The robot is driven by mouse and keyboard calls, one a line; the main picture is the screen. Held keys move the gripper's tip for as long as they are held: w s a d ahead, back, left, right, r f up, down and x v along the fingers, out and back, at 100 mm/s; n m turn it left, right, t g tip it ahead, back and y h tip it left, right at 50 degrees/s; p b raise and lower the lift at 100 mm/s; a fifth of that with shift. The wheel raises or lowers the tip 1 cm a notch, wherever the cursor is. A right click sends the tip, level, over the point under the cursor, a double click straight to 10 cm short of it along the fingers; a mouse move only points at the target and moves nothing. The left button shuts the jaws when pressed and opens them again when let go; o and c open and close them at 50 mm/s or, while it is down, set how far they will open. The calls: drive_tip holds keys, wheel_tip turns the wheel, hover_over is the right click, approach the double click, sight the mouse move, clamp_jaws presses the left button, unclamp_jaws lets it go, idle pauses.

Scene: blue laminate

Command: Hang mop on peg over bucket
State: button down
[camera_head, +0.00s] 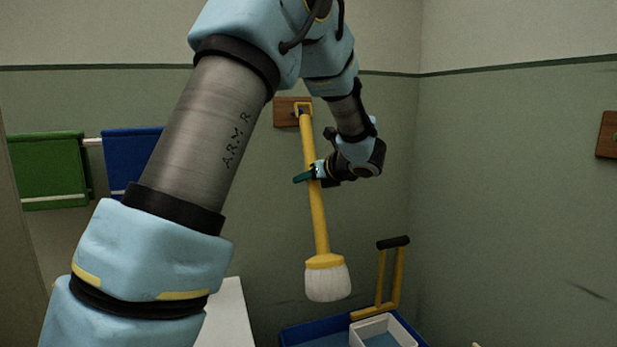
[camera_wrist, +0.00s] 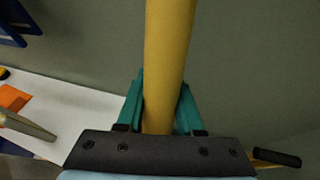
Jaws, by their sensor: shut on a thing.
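The mop has a yellow handle (camera_head: 315,222) and a white bristle head (camera_head: 327,282), and it hangs nearly upright with the head down. My gripper (camera_head: 312,174) is shut on the handle partway up. In the wrist view the handle (camera_wrist: 167,70) passes between the teal fingers (camera_wrist: 160,110). The handle's top end is at a peg on a wooden block (camera_head: 287,111) on the back wall; I cannot tell whether its loop is around the peg. The blue bucket (camera_head: 300,336) stands low beneath the mop head, with a white inner tray (camera_head: 383,332) and a yellow-framed black handle (camera_head: 393,242).
A green cloth (camera_head: 48,170) and a blue cloth (camera_head: 130,153) hang on a rail at left. A white surface (camera_head: 228,318) stands low beside the bucket. It carries an orange item (camera_wrist: 14,98) in the wrist view. Another wooden block (camera_head: 607,135) is on the right wall.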

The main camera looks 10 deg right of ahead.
drive_tip(key=shift+w+a+f+b, duration=0.1)
drive_tip(key=shift+w+f+b, duration=0.1)
drive_tip(key=shift+w, duration=0.45)
drive_tip(key=shift+w+a+f+b, duration=0.1)
drive_tip(key=shift+w+f, duration=0.05)
drive_tip(key=shift+w, duration=0.45)
drive_tip(key=shift+w+a+f+b, duration=0.1)
drive_tip(key=shift+w+f, duration=0.1)
drive_tip(key=shift+w, duration=0.45)
